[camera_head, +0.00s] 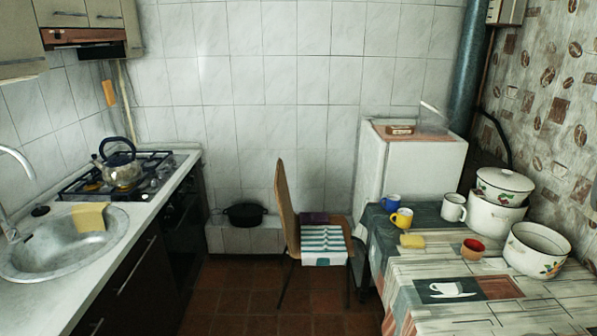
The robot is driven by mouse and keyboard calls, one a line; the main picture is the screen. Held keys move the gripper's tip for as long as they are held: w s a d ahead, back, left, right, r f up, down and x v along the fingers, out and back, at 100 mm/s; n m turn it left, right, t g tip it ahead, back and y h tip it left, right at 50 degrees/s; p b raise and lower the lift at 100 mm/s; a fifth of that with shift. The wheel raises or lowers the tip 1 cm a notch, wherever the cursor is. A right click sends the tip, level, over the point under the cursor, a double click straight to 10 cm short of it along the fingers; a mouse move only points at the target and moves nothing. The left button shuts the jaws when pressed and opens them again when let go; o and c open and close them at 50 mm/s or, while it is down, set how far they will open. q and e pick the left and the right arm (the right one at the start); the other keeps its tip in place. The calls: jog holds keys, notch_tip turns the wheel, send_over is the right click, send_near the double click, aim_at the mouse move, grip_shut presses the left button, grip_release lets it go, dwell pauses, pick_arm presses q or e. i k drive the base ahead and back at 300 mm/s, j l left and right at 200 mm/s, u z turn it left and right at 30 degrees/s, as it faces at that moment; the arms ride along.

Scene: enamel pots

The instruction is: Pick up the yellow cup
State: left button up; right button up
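The yellow cup (401,218) stands upright on the table (400,276) at the right, near the table's far left corner. A blue cup (391,203) stands just behind it. A yellow sponge (412,241) lies in front of it. Neither of my grippers shows in the head view.
On the table are a white mug (453,207), a small red-orange bowl (473,249) and large white enamel pots (536,250). A chair (287,205) with a striped box on its seat stands left of the table.

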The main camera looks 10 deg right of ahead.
aim_at(401, 219)
jog(key=i+j+z, duration=0.2)
jog(key=i, duration=1.05)
